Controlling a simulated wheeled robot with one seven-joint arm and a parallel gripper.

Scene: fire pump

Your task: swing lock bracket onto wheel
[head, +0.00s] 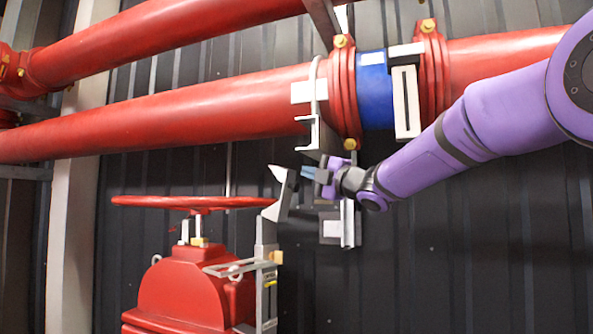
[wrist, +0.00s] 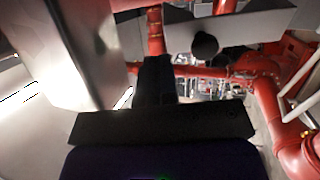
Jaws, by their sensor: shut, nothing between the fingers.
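The red handwheel (head: 150,201) lies flat on top of the red valve body (head: 185,290). The grey metal lock bracket (head: 283,194) stands upright at the wheel's right side. Its upper arm leans, with a pale pointed tip, and its top is close to the wheel's right rim; I cannot tell whether they touch. My gripper (head: 308,173) is shut and empty, just right of the bracket's top; contact is unclear. In the wrist view the dark fingers (wrist: 155,80) are together. A grey metal plate (wrist: 225,30) there may be the bracket.
Two thick red pipes (head: 200,106) cross above the valve, with a blue band (head: 375,90) between flanges. A grey channel bracket (head: 309,135) hangs just above my gripper. A small metal fitting (head: 346,224) is on the dark corrugated wall below it.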

